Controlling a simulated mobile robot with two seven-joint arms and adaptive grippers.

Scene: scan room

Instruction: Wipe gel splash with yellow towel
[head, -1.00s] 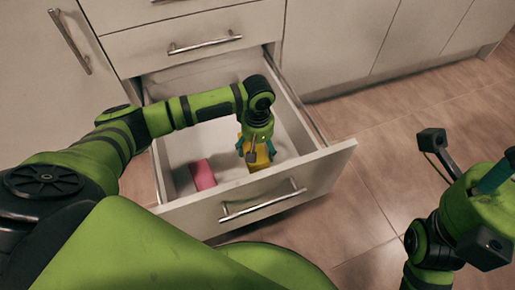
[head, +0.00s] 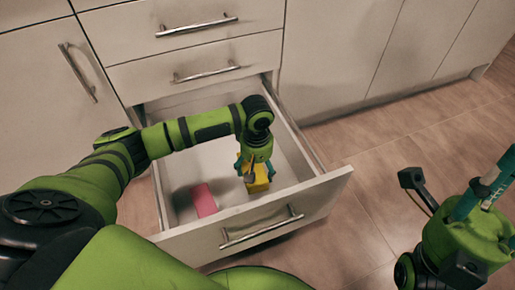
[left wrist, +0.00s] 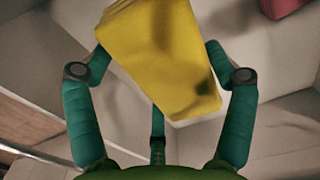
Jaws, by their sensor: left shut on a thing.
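The yellow towel (head: 258,181) is a folded block in the right part of the open drawer (head: 324,198). My left gripper (head: 254,172) reaches down into the drawer and is shut on the towel. In the left wrist view the towel (left wrist: 160,55) sits between the teal fingers of my left gripper (left wrist: 158,75), with one finger on each side. I cannot tell whether the towel touches the drawer floor. My right gripper (head: 487,187) is at the right edge, partly out of frame, its teal fingers pointing up; its opening is unclear. No gel splash is visible.
A pink block (head: 204,200) lies in the drawer, left of the towel; part of it shows in the left wrist view (left wrist: 280,6). The drawer walls surround my left gripper. Closed cabinets (head: 335,55) stand behind. The tiled floor (head: 385,185) to the right is clear.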

